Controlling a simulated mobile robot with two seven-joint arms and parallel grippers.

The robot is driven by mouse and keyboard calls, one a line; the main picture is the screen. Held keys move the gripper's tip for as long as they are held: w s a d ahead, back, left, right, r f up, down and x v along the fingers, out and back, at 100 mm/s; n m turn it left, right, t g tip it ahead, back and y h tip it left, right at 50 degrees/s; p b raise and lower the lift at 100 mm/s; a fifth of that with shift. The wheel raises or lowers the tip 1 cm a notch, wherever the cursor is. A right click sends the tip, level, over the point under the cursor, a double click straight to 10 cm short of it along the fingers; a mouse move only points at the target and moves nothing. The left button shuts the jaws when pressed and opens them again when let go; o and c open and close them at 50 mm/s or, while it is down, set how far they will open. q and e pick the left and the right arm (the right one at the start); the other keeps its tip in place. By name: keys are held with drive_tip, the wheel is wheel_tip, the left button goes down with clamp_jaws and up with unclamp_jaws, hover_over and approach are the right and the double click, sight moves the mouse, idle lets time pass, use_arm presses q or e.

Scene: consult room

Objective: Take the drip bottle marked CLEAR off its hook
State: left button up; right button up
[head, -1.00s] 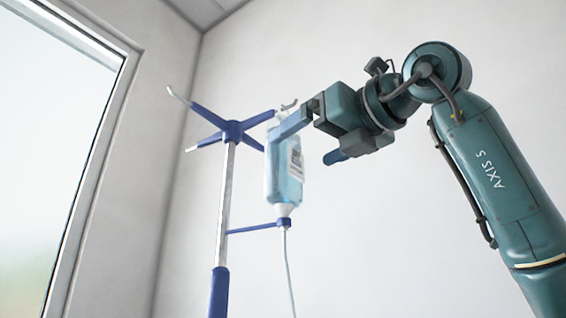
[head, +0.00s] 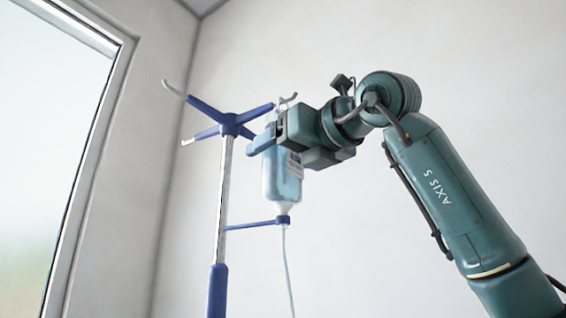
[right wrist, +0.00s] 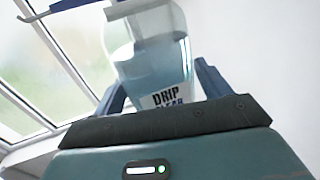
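The drip bottle (head: 282,182) hangs neck down from a hook on the blue-armed drip stand (head: 231,125), with clear, pale blue liquid inside. In the right wrist view the bottle (right wrist: 150,55) fills the middle, and its label reads DRIP and, partly covered, CLEAR. My right gripper (head: 266,143) is at the bottle's upper part. Its blue fingers are open, one on each side of the bottle, and a gap shows at the right finger. In the head view the gripper hides part of the bottle's top and the hook. My left gripper is not in view.
A blue bracket (head: 255,224) reaches from the pole to the bottle's neck, and a thin tube (head: 288,270) hangs below. Other stand hooks (head: 172,88) point left and are empty. A window (head: 50,130) is at the left. The wall right of the stand is clear.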

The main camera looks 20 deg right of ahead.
drive_tip(key=c, duration=0.9)
drive_tip(key=shift+r, duration=0.15)
